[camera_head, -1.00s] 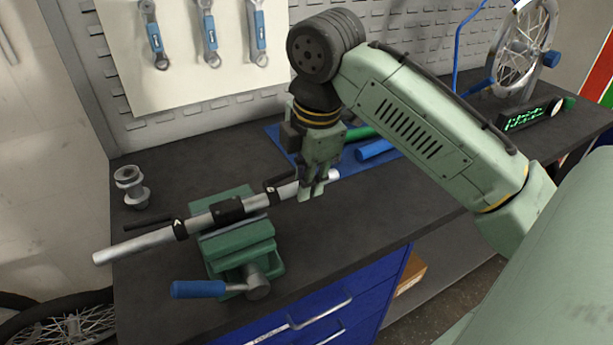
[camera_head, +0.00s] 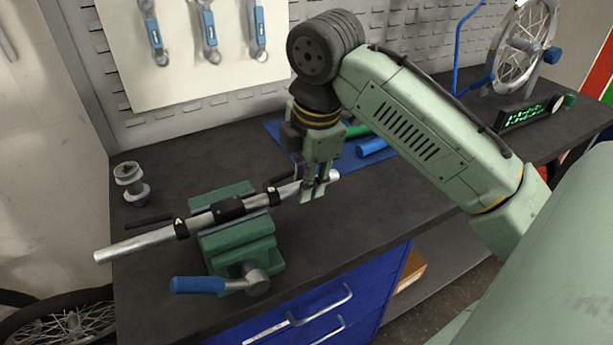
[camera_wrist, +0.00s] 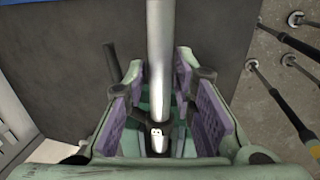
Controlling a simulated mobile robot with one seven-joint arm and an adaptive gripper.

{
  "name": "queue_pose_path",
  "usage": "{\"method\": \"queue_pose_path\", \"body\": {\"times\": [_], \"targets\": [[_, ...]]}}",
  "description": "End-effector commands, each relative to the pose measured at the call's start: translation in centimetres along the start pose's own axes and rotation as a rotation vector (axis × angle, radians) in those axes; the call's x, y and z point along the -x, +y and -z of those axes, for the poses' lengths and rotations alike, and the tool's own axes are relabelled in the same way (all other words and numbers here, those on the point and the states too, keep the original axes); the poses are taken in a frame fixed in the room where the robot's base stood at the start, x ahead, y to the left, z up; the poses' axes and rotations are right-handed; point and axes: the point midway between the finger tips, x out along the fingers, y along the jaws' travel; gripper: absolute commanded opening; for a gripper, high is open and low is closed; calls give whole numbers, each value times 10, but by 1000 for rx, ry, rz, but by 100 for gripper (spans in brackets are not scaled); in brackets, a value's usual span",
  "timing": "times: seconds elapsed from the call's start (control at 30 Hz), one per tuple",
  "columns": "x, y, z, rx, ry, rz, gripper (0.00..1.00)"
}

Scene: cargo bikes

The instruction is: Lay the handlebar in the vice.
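The handlebar (camera_head: 143,242) is a silver tube with black clamps and levers. It lies across the green vice (camera_head: 237,246), its black middle at the jaws and its left end overhanging the bench. How deep it sits between the jaws is hard to tell. My gripper (camera_head: 313,191) is at the tube's right part, pointing down, fingers on either side of it. In the wrist view the handlebar (camera_wrist: 160,60) runs between the purple finger pads of my gripper (camera_wrist: 160,100), with a gap on each side. The gripper looks open around it.
The vice's blue handle (camera_head: 198,285) sticks out at the front. A metal part (camera_head: 131,183) stands on the bench at left. Behind my gripper lies a blue mat (camera_head: 345,165) with a green and a blue tube (camera_head: 371,148).

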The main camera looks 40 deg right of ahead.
Motion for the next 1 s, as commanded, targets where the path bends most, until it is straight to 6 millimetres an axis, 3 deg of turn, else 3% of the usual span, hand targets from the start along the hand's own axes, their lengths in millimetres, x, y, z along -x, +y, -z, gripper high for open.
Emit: {"method": "queue_pose_path", "body": {"times": [0.2, 0.57, 0.67, 1.0], "targets": [[0, 0, 0, 0, 0, 0, 41], [4, 0, 0, 0, 0, 0, 41], [16, 1, 0, 0, 0, -1, 41], [88, 0, -1, -3, -6, 0, 41]]}}
